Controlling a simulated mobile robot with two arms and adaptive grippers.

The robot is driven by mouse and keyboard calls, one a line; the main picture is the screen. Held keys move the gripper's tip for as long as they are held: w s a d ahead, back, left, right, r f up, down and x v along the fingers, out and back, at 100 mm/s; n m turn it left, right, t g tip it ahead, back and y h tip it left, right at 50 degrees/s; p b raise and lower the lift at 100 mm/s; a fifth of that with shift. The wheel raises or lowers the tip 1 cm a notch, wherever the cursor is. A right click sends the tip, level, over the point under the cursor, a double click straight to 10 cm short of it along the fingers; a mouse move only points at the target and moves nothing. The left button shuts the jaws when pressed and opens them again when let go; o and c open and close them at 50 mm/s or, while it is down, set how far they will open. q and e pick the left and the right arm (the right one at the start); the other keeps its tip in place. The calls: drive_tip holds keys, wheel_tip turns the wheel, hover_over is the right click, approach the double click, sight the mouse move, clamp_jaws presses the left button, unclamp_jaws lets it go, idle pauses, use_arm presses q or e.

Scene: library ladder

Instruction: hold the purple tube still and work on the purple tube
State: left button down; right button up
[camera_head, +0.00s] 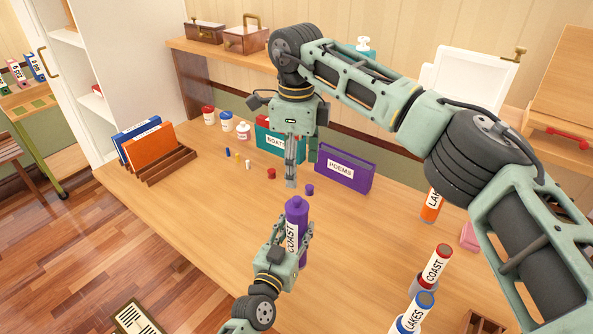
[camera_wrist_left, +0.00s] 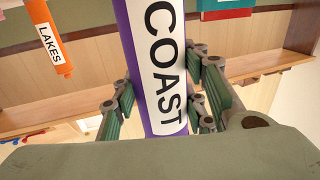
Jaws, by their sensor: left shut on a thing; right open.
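The purple tube (camera_head: 297,222), labelled COAST, stands roughly upright near the middle of the desk. My left gripper (camera_head: 292,240) is shut around its body. In the left wrist view the purple tube (camera_wrist_left: 150,70) passes between both sets of fingers of my left gripper (camera_wrist_left: 165,105); its ends are out of that view. My right gripper (camera_head: 301,174) points down just above and behind the tube's top in the head view, open and with nothing between its fingers. A small purple cap-like piece (camera_head: 309,190) lies on the desk behind the tube.
A purple POEMS box (camera_head: 345,168) and a teal BOATS box (camera_head: 268,140) stand behind my right gripper. Small coloured pieces (camera_head: 238,156) lie left of it. A book rack (camera_head: 165,170) is at left.

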sight(297, 199)
drive_tip(key=shift+n, duration=0.7)
wheel_tip(297, 199, down, 11)
drive_tip(key=shift+c, duration=0.2)
drive_tip(key=c, duration=1.3)
drive_tip(key=shift+r, duration=0.2)
drive_tip(key=shift+r, duration=0.9)
drive_tip(key=shift+r, duration=0.1)
